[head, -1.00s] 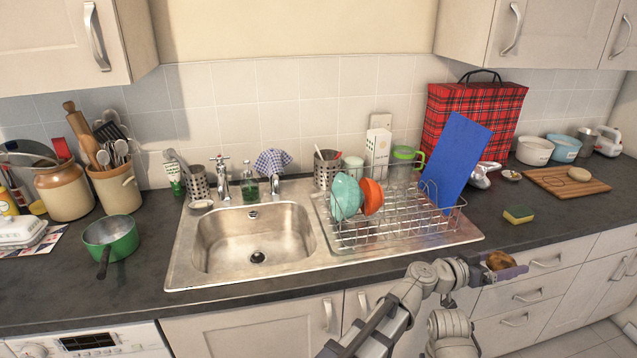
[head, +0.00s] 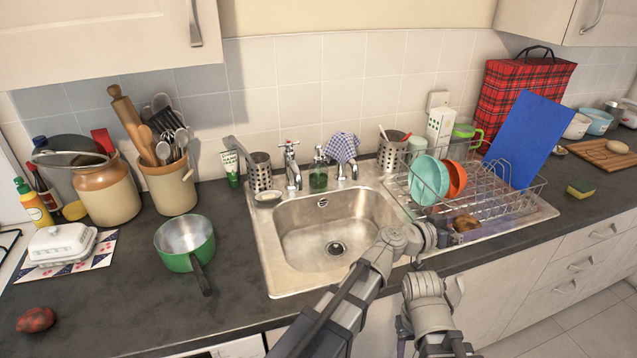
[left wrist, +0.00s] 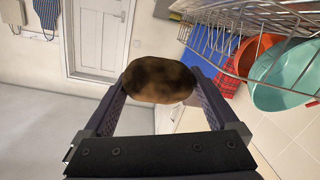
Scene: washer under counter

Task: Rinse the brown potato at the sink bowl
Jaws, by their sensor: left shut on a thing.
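The brown potato (head: 465,222) is between the fingers of my left gripper (head: 464,231), which is shut on it. In the head view they are at the front edge of the dish rack, to the right of the sink bowl (head: 310,240). The bowl looks empty, with a drain in its floor; my left arm covers its front right corner. The left wrist view shows the potato (left wrist: 158,81) gripped between both fingers, with rack wires close by. The tap (head: 291,165) stands behind the bowl; I see no water running. My right gripper is not in view.
The dish rack (head: 500,210) holds a teal bowl (head: 428,180), an orange bowl (head: 456,180) and a blue board (head: 528,138). A green pan (head: 185,243) stands left of the sink. A reddish potato (head: 36,320) lies at the far left.

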